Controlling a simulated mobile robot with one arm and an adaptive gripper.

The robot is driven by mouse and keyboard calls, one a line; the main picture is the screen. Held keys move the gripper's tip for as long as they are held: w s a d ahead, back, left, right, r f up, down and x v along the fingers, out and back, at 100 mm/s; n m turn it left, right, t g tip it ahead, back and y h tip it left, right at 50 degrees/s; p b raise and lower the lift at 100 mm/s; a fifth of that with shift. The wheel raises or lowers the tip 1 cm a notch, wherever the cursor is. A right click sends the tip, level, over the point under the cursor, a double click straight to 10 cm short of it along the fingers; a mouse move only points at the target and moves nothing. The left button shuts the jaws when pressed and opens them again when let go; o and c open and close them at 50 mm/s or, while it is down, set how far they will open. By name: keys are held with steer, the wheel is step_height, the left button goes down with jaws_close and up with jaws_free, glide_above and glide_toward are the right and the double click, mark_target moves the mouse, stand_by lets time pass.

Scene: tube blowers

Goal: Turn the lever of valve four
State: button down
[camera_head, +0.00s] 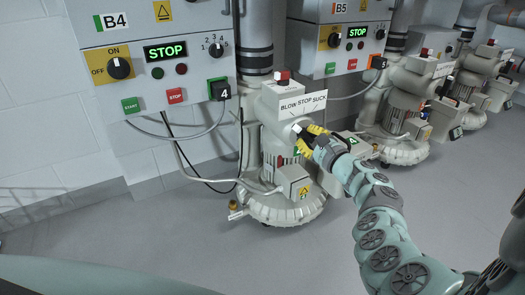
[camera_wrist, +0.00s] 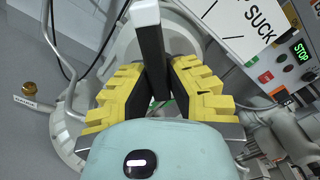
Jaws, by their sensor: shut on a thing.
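The blower (camera_head: 265,115) beside panel B4 (camera_head: 150,60) has a white plate (camera_head: 303,103) reading BLOW, STOP, SUCK. Its lever (camera_head: 298,127) sits below this plate, mostly hidden by my gripper in the head view. My gripper (camera_head: 307,138), with yellow ribbed fingers, is closed around the lever. In the wrist view the lever is a dark bar with a pale edge (camera_wrist: 150,45), between the two fingers of my gripper (camera_wrist: 157,85). The plate (camera_wrist: 250,25) shows there at the upper right, with SUCK readable. I cannot tell exactly which word the lever points at.
Panel B4 has a green STOP display (camera_head: 165,51), an ON/OFF knob (camera_head: 119,68) and a tag 4 (camera_head: 219,89). Panel B5 (camera_head: 335,35) and its blower (camera_head: 405,110) stand to the right. Cables hang behind the blower. The grey floor (camera_head: 150,230) in front is clear.

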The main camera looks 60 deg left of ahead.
steer(key=shift+s+a+r, duration=0.15)
steer(key=shift+s+r, duration=0.05)
steer(key=shift+r, duration=0.05)
steer(key=c, duration=1.2)
jaws_free()
steer(key=shift+o, duration=1.3)
steer(key=shift+a, duration=0.25)
steer(key=shift+f, duration=0.1)
steer(key=shift+d, duration=0.1)
steer(key=shift+w+d, duration=0.1)
steer(key=shift+d, duration=0.5)
steer(key=s+d, duration=0.1)
steer(key=d, duration=0.9)
steer(key=shift+d, duration=0.35)
